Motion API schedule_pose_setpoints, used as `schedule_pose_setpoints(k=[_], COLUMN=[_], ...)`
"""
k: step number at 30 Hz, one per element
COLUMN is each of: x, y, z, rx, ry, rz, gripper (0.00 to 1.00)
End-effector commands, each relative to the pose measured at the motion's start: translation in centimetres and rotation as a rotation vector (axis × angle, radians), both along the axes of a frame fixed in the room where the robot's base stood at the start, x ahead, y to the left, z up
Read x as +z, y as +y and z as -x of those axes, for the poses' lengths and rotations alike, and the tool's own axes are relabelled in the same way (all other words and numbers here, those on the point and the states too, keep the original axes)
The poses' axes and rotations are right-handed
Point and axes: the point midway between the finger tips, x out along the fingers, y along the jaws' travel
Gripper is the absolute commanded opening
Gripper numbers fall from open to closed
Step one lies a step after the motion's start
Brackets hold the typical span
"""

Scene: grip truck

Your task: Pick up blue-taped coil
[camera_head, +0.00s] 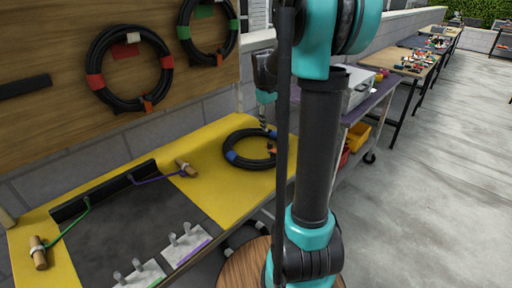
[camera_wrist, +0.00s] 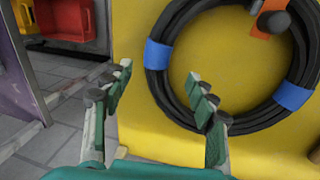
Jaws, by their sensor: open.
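The black coil (camera_head: 257,165) with blue tape lies flat on the yellow mat, near its right end, in the head view. Two blue tape bands and an orange tag show on it. In the wrist view the coil (camera_wrist: 250,118) fills the upper right, with its orange tag at the top. My gripper (camera_wrist: 158,78) is open and empty, with its fingers spread. Its right finger overlaps the coil's lower left part in the picture; I cannot tell whether they touch. In the head view my gripper (camera_head: 263,122) is small, at the coil's far edge, partly behind my arm.
The yellow mat (camera_head: 215,145) continues left to a grey panel with cable fixtures (camera_head: 160,215). Two more coils, red-taped (camera_head: 92,82) and green-taped (camera_head: 184,32), hang on the wooden board. A purple-topped cart (camera_head: 365,100) with yellow and red bins stands beyond the table's right end.

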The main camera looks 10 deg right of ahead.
Motion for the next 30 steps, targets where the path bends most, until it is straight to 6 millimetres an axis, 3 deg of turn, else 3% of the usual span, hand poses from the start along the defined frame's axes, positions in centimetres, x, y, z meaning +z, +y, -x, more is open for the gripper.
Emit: schedule_pose_setpoints(k=[8, 18, 26, 30], x=[-1.9, -6.1, -6.3, -6.3], y=[-0.4, -1.2, -1.3, -1.3], z=[-0.2, -0.4, -0.5, -0.5], rx=[0.0, 0.0, 0.0, 0.0], ry=[0.0, 0.0, 0.0, 0.0], rz=[0.0, 0.0, 0.0, 0.0], gripper=[0.58, 0.58, 0.58, 0.43])
